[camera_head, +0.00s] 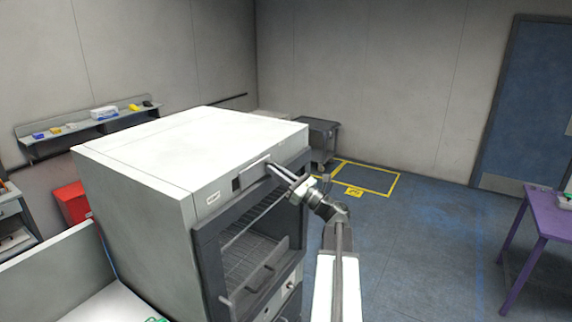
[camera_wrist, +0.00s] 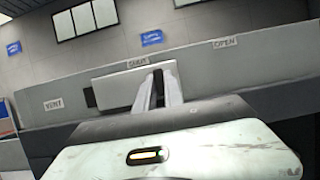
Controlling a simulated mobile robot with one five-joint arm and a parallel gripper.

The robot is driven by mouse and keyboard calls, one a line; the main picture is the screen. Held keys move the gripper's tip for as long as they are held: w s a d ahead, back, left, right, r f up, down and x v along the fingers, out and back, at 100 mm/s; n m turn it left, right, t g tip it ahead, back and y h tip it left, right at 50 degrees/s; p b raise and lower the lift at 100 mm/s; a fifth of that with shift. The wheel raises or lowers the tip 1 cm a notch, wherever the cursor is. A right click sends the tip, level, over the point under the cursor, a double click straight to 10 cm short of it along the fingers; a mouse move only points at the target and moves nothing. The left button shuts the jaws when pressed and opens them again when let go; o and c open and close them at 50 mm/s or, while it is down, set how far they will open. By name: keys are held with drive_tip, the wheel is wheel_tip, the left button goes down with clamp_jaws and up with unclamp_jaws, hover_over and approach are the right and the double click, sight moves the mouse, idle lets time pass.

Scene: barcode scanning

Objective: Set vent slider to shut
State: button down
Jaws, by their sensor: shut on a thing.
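The vent slider is a light grey plate (camera_wrist: 115,91) on the front top strip of a white cabinet (camera_head: 215,140). In the wrist view a VENT label (camera_wrist: 53,105) is at left, a SHUT label (camera_wrist: 138,63) above the plate and an OPEN label (camera_wrist: 225,42) farther right. A dark square (camera_wrist: 90,97) shows at the plate's left end. My gripper (camera_wrist: 159,82) is shut at the plate's right part, on what appears to be the slider's small dark tab, just right of SHUT. The head view shows my gripper (camera_head: 272,168) at the strip too.
Below the strip is the cabinet's dark-framed front with wire racks (camera_head: 250,245). A purple table (camera_head: 545,220) stands at the far right. A grey cart (camera_head: 318,140) is behind the cabinet. The blue floor (camera_head: 430,240) between is clear.

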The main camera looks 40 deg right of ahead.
drive_tip(key=shift+s+a+f, duration=0.1)
drive_tip(key=shift+s+a, duration=0.1)
drive_tip(key=shift+a, duration=0.75)
drive_tip(key=shift+s+a, duration=0.2)
drive_tip(key=shift+a, duration=0.7)
drive_tip(key=c, duration=1.5)
unclamp_jaws()
drive_tip(key=shift+o, duration=0.3)
drive_tip(key=shift+a, duration=0.15)
drive_tip(key=shift+s, duration=0.1)
drive_tip(key=b, duration=0.3)
approach(258, 168)
drive_tip(key=s, duration=0.2)
drive_tip(key=shift+d+f, duration=0.3)
drive_tip(key=shift+f, duration=0.05)
